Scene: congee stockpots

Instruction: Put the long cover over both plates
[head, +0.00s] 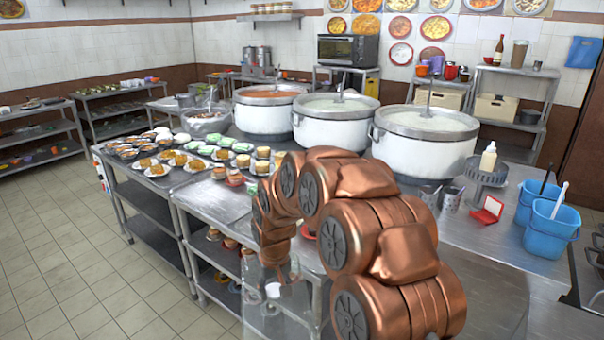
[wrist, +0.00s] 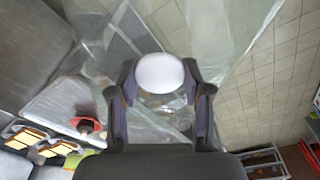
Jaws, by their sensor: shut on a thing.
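My gripper (wrist: 160,78) is shut on a round white knob (wrist: 161,72), one finger on each side. The knob belongs to the clear, see-through long cover (wrist: 218,30), which spreads out below the fingers. In the head view the cover (head: 297,308) hangs under my arm at the counter's front edge, partly over the floor, and its white knob (head: 273,290) shows. Plates with yellow food (wrist: 58,148) lie at the lower left of the wrist view, apart from the knob. I cannot tell which two plates the task means.
Many small plates of food (head: 158,169) crowd the counter's left end. Three big stockpots (head: 426,145) stand along its back. Blue buckets (head: 549,228), a squeeze bottle (head: 488,158) and an open red box (head: 487,210) stand at the right. The tiled floor (head: 60,270) at the left is clear.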

